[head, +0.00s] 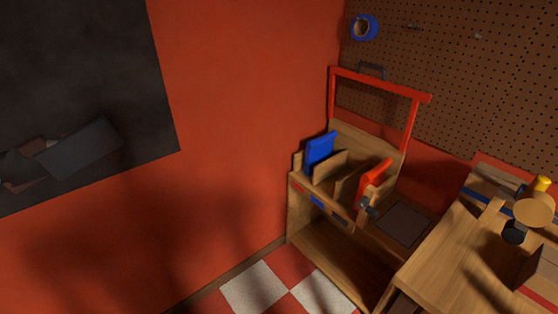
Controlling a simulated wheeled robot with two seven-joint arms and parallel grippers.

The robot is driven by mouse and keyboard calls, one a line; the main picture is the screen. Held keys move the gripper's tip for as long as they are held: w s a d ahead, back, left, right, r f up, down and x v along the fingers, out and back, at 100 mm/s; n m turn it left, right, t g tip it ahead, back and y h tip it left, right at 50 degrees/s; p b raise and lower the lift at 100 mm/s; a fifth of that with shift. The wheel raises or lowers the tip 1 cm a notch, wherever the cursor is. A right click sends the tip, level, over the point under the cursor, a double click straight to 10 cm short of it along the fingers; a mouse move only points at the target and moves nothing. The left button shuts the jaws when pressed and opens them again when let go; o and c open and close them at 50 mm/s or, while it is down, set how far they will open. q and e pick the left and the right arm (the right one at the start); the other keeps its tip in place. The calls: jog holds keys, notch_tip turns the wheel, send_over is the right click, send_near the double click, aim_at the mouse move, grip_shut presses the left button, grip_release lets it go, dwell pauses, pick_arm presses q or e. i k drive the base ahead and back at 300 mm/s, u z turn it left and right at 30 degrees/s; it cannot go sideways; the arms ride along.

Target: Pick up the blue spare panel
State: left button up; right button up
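The blue spare panel (319,152) stands upright, slightly tilted, in the left part of a wooden slotted rack (329,169) on top of a wooden stand. Its lower part is hidden behind the rack's front divider. A red panel (373,181) stands in the right part of the same rack. Neither of my grippers shows in the head view, so nothing is seen touching the blue panel.
The wooden stand (299,224) has a red frame (374,82) above it and backs onto a pegboard (460,80). A workbench (440,268) with wooden parts and a yellow-topped item (542,184) stands at right. Checkered floor (254,288) shows in front.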

aim_at(319, 150)
jog(key=u, duration=0.75)
jog(key=k, duration=1.05)
jog(key=u, duration=0.45)
jog(key=i, duration=1.15)
jog(key=z, duration=1.15)
jog(key=i, duration=1.15)
jog(key=z, duration=1.2)
